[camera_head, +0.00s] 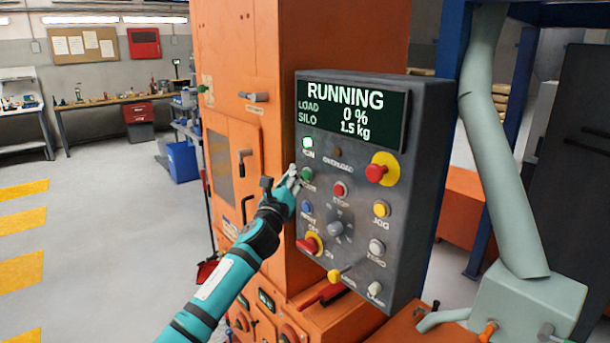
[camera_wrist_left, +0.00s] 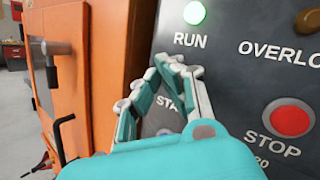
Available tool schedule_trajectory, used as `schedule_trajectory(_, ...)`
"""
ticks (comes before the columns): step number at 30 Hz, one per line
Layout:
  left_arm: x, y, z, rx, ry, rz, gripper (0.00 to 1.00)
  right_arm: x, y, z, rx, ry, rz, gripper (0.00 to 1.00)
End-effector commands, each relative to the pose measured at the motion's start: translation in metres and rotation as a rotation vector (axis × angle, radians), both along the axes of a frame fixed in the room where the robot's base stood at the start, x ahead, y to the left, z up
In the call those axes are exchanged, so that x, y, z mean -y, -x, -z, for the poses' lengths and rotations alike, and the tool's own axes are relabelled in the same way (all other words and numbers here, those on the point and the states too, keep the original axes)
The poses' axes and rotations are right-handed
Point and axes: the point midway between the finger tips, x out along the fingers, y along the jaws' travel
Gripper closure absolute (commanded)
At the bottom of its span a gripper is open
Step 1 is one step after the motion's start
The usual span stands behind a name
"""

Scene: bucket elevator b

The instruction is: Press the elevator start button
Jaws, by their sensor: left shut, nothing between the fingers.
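The control panel (camera_head: 425,185) is a dark grey box on the orange machine. Its display (camera_head: 352,115) reads RUNNING, LOAD 0 %, SILO 1.5 kg. The green start button (camera_head: 307,174) sits on the panel's left side, below the lit RUN lamp (camera_head: 308,143). The RUN lamp also glows green in the left wrist view (camera_wrist_left: 194,13). My left gripper (camera_head: 292,172) is shut and empty, with its fingertips right beside the start button. I cannot tell whether they touch it. In the left wrist view the fingers (camera_wrist_left: 178,68) cover the start button and part of its label. My right gripper is not in view.
A red stop button (camera_head: 340,189), a red emergency knob (camera_head: 381,169) on yellow and a red-handled switch (camera_head: 309,244) are close by on the panel. A grey pipe (camera_head: 495,150) stands right of the panel. Open floor lies to the left.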

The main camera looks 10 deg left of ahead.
Motion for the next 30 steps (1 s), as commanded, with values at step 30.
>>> schedule_trajectory(30,-0.031,0.039,0.0,0.0,0.0,-0.001,1.0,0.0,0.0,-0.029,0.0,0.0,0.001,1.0)
